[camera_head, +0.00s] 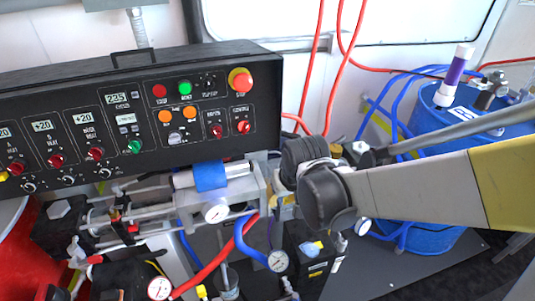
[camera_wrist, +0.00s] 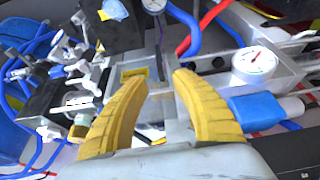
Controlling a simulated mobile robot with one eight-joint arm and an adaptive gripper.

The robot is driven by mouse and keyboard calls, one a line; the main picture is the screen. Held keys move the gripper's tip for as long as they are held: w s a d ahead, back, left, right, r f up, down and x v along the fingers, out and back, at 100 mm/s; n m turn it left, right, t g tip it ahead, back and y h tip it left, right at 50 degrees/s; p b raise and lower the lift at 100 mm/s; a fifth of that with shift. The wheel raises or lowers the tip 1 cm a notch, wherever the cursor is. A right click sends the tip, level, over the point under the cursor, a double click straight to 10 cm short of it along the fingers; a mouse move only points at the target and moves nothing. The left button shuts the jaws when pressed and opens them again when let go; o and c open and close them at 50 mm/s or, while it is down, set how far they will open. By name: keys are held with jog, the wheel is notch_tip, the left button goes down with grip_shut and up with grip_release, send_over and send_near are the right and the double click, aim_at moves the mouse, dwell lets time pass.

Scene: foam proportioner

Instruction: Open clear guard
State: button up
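My gripper (camera_wrist: 162,78) shows in the wrist view with its two yellow ridged fingers apart and nothing held between them. Beyond the fingertips is a grey metal frame (camera_wrist: 194,77) of the pump assembly, with a small yellow part inside it. In the head view my arm's dark wrist joint covers the right end of the pump assembly (camera_head: 250,190), and my gripper is mostly hidden there. I cannot make out a clear guard for certain in either view. Whether a fingertip touches the frame cannot be told.
A black control box (camera_head: 180,75) with knobs and a red stop button (camera_head: 240,80) stands above the pump assembly. A pressure gauge (camera_wrist: 253,65) and a blue sleeve (camera_wrist: 262,108) lie right of the fingers. Red and blue hoses and a blue drum (camera_head: 455,105) crowd the area.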

aim_at(279, 208)
jog(key=b+x, duration=0.4)
jog(key=x, duration=0.6)
jog(key=shift+s+d+f, duration=0.1)
grip_shut()
